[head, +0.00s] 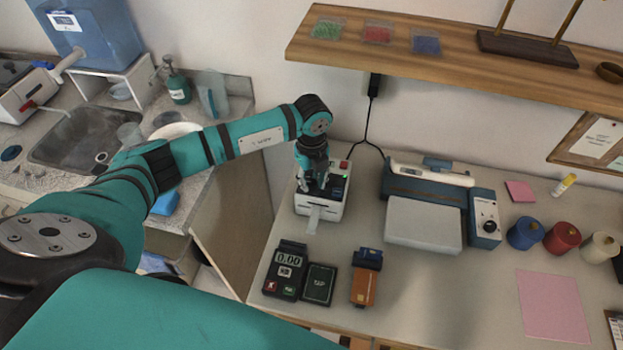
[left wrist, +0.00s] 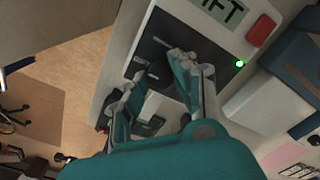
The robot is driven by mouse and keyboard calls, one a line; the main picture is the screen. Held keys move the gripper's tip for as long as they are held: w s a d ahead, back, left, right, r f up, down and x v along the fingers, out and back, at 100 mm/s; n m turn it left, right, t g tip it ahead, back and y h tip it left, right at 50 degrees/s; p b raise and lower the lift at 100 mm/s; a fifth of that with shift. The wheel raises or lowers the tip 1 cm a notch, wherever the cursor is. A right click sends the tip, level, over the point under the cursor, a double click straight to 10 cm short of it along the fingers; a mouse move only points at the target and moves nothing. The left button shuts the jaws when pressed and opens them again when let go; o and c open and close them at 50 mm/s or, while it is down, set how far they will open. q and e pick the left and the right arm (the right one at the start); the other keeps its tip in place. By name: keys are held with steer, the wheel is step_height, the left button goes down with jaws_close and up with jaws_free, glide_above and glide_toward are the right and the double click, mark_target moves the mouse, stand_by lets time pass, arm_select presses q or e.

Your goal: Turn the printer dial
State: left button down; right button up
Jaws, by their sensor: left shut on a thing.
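The white label printer (head: 328,212) stands on the desk below the shelf, with a paper strip (head: 313,222) coming out of its front. My left gripper (head: 317,184) points down onto its dark top panel. In the left wrist view, my left gripper (left wrist: 158,82) has its two fingers on either side of the dark dial (left wrist: 157,73) and is shut on it. The fingers partly cover the dial, so its pointer cannot be read. The printer (left wrist: 187,12) also shows a display with letters, a red button (left wrist: 261,30) and a lit green light (left wrist: 240,63). My right gripper is not in view.
A card terminal (head: 285,270), a dark box (head: 319,284) and an orange-brown device (head: 365,280) lie in front of the printer. A blue-white machine (head: 425,215) stands to its right. A wooden shelf (head: 450,70) overhangs behind. A black cable (head: 369,125) runs down the wall.

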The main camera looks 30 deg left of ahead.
mark_target(312, 182)
arm_select(q)
steer(key=shift+w+r, duration=0.1)
stand_by(0.3)
steer(key=c, duration=1.1)
jaws_free()
steer(key=shift+o, duration=0.2)
step_height(312, 182, up, 12)
